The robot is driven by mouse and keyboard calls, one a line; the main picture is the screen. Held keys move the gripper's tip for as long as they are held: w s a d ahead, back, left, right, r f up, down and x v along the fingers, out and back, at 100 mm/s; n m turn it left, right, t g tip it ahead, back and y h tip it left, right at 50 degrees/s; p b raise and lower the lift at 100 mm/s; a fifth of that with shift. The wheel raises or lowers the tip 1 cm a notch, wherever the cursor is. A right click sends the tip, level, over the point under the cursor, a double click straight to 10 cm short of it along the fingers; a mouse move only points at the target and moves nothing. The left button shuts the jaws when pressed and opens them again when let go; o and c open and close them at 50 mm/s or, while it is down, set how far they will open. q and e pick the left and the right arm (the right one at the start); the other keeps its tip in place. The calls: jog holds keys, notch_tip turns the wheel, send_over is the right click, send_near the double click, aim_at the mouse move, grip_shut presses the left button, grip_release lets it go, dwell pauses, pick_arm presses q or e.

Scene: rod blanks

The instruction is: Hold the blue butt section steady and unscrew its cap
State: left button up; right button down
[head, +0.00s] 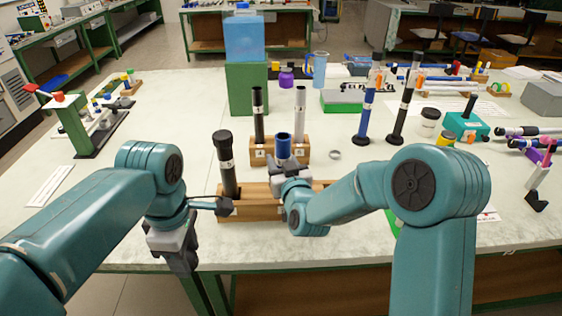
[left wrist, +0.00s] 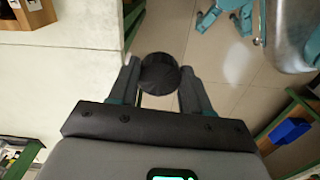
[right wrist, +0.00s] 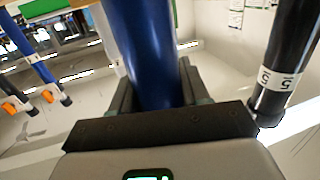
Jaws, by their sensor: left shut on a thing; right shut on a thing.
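The blue butt section (head: 283,146) stands upright at the front wooden rack (head: 262,211), its top end open and uncapped. My right gripper (head: 290,172) is shut around it; the blue tube (right wrist: 148,50) runs between the fingers in the right wrist view. My left gripper (head: 183,266) points down in front of the table's front edge, left of the rack and apart from the tube. It is shut on the round black cap (left wrist: 160,75), seen between its fingers in the left wrist view. The right forearm and gripper hide the tube's lower part.
A black section (head: 226,165) stands in the same rack, left of the blue one. A smaller rack behind holds a black and a silver rod (head: 299,115). A small ring (head: 334,155) lies on the table. Floor shows below my left gripper.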

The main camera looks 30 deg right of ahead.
pick_arm(q)
jog(key=shift+w+f, duration=0.1)
jog(key=shift+f, duration=0.2)
pick_arm(e)
jog(key=shift+w+f, duration=0.1)
jog(key=shift+f, duration=0.1)
jog(key=c, duration=0.5)
grip_release()
jog(key=shift+c, duration=0.2)
pick_arm(q)
jog(key=shift+r, duration=0.1)
pick_arm(e)
jog(key=shift+r, duration=0.1)
pick_arm(q)
jog(key=shift+r, duration=0.15)
pick_arm(e)
jog(key=shift+r, duration=0.1)
pick_arm(q)
jog(key=shift+f+b, duration=0.7)
jog(key=shift+f, duration=0.1)
jog(key=shift+f+b, duration=2.25)
jog(key=shift+f, duration=0.05)
pick_arm(e)
jog(key=v, duration=1.2)
